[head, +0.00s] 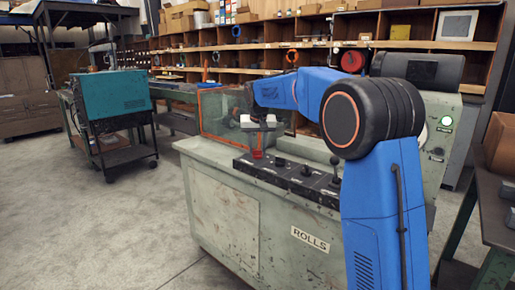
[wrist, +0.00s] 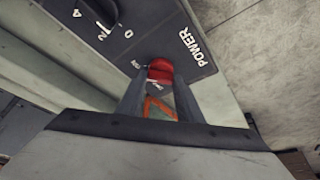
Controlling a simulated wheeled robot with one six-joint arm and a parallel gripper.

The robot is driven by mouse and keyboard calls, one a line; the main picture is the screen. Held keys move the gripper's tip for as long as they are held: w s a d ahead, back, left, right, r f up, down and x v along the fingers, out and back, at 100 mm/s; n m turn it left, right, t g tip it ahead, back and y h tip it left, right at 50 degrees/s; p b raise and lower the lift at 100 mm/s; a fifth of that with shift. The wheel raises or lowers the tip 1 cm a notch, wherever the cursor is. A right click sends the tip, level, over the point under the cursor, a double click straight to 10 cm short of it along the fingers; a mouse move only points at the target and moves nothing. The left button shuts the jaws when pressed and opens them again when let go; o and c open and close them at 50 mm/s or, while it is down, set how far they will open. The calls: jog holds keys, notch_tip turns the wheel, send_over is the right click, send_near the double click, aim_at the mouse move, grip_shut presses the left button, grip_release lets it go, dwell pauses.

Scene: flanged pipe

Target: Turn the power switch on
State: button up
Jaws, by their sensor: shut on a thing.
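The power switch (wrist: 160,70) is a red knob on a dark panel marked POWER in the wrist view. In the head view the red power switch (head: 257,154) shows at the left end of the panel on the machine's front top edge. My gripper (wrist: 160,84) has a finger on each side of the red switch and is shut on it. In the head view my gripper (head: 258,143) points down at the switch from above. Small white marks sit by the switch, but I cannot read its setting.
The pale green machine (head: 225,215) marked ROLLS carries the dark control panel (head: 290,176) with more knobs and a lever to the right. A clear guard (head: 214,112) stands behind my gripper. The floor at left is open.

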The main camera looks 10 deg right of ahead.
dwell(0.4)
jog(key=o, duration=1.1)
jog(key=shift+v, duration=8.65)
jog(key=shift+a, duration=0.15)
